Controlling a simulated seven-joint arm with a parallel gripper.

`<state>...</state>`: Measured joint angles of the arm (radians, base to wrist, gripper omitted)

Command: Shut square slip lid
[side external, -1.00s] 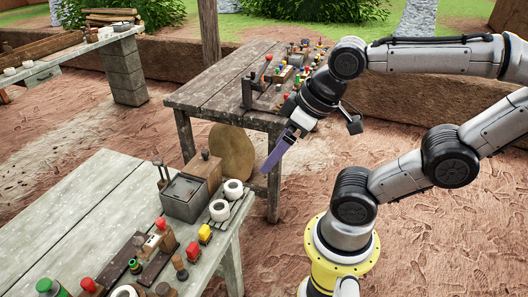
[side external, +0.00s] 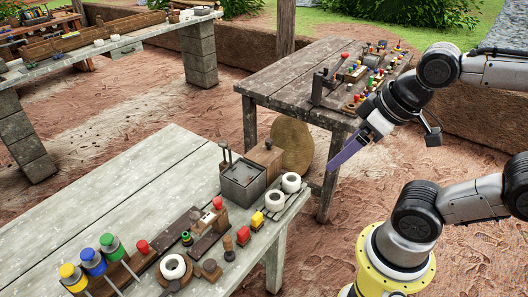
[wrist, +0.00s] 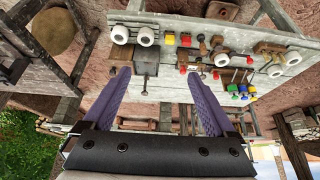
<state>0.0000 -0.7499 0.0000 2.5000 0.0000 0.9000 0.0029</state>
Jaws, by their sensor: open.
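A grey square box (side external: 243,182) with a darker square top stands near the far right corner of the pale front table. A small dark knob shows on its top; I cannot tell how far its lid is shut. My gripper (side external: 334,164) has long purple fingers. It hangs right of the box, apart from it and beyond the table's edge. In the wrist view my gripper (wrist: 158,75) is open with nothing between the fingertips.
Two white rolls (side external: 283,182) stand right of the box, and a brown wooden block (side external: 265,157) stands behind it. An upright lever (side external: 225,155) is at its left. Coloured knobs crowd the front edge. The pale table's left part (side external: 120,190) is clear.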

